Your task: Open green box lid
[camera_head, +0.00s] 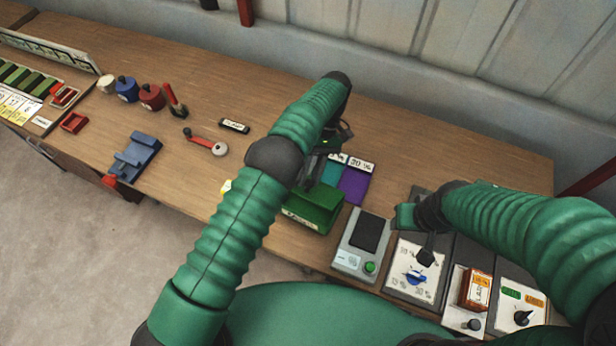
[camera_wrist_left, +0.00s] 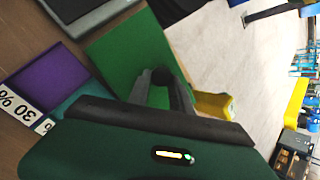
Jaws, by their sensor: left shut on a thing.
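The green box (camera_head: 312,207) stands near the front edge of the bench, with a pale label on its front. In the left wrist view a flat green face of the box (camera_wrist_left: 125,50) shows just beyond my fingers. My left gripper (camera_head: 308,178) is over the back of the green box, partly hidden by my own forearm. Its dark fingers (camera_wrist_left: 163,84) are shut on a part of the green box that they mostly cover. I cannot tell whether the lid is raised. My right gripper (camera_head: 427,250) hangs over the panels at right, its fingers unclear.
Teal and purple (camera_head: 354,186) labelled trays lie right behind the box. A grey device (camera_head: 361,243) with a green button stands to its right, then a dial panel (camera_head: 415,277). A red-handled tool (camera_head: 206,143) and a blue block (camera_head: 135,156) lie left. Bare wood separates them.

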